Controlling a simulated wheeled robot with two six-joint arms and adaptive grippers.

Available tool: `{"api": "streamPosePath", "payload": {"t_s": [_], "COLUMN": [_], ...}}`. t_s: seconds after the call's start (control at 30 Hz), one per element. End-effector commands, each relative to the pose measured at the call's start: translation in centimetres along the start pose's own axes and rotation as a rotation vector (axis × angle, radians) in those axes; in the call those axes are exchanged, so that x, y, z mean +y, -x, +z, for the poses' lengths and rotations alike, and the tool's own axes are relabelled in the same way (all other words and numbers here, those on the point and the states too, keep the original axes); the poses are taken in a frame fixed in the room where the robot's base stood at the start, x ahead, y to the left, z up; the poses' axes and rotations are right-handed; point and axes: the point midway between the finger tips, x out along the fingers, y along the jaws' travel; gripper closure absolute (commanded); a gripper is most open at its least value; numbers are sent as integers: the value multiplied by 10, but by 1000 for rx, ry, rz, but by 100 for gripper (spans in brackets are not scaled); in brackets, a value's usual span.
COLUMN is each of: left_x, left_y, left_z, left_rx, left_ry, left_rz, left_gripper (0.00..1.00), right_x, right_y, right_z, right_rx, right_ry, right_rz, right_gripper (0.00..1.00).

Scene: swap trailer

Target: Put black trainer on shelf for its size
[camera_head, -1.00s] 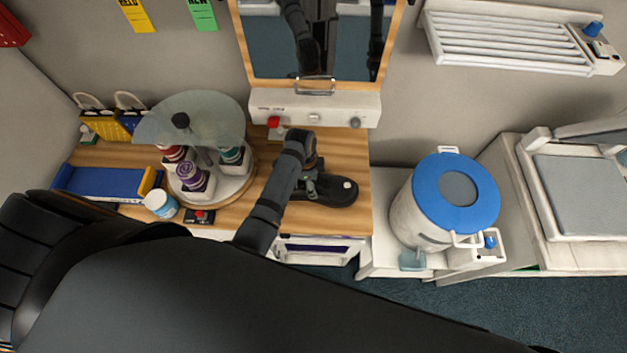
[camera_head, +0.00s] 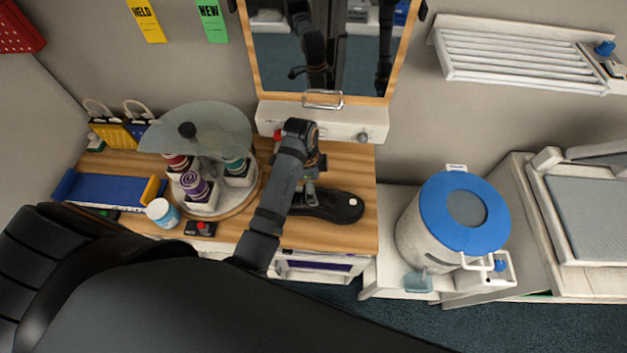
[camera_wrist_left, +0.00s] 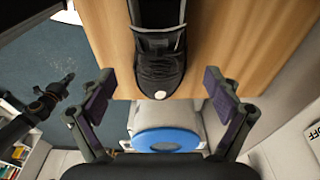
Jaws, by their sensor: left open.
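The black trainer (camera_head: 331,205) lies on the wooden counter (camera_head: 345,165), below the mirror. Its toe, with a pale spot, points right in the head view. In the left wrist view the trainer (camera_wrist_left: 160,62) shows laces and tongue, with the toe towards the gripper. My left gripper (camera_wrist_left: 160,105) is open and empty, its two fingers to either side of the toe and apart from it. In the head view my left gripper (camera_head: 308,185) is over the heel end, partly hidden by its own arm. No shelf marked with a size can be made out. My right gripper is not in view.
A round stand (camera_head: 212,130) with a glass top and several small items stands left on the counter. A blue tray (camera_head: 110,188) and a white jar (camera_head: 162,212) are beside it. A white bin with a blue lid (camera_head: 467,210) stands right of the counter.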

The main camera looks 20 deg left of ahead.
Motion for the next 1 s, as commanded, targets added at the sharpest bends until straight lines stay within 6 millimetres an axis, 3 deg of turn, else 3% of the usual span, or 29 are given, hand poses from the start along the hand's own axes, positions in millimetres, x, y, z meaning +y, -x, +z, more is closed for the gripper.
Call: {"api": "streamPosePath", "payload": {"t_s": [0.2,0.37,0.4,0.5,0.63,0.9,1.0], "left_x": [-1,0,0,0,-1,-1,-1], "left_y": [34,43,43,24,21,-22,-28], "left_z": [0,0,0,-2,-1,0,0], "left_rx": [0,0,-1,-23,-30,-30,-29], "left_ry": [0,0,0,-1,-1,-1,0], "left_rz": [-2,1,1,7,3,4,2], "left_gripper": [10,10,6,4,4,4,4], "right_x": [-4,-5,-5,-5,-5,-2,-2], "right_y": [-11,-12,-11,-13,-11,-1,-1], "right_z": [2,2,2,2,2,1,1], "right_rx": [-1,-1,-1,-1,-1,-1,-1], "right_ry": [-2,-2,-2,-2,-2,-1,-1], "right_rz": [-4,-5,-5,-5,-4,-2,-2], "right_gripper": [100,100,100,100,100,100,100]}}
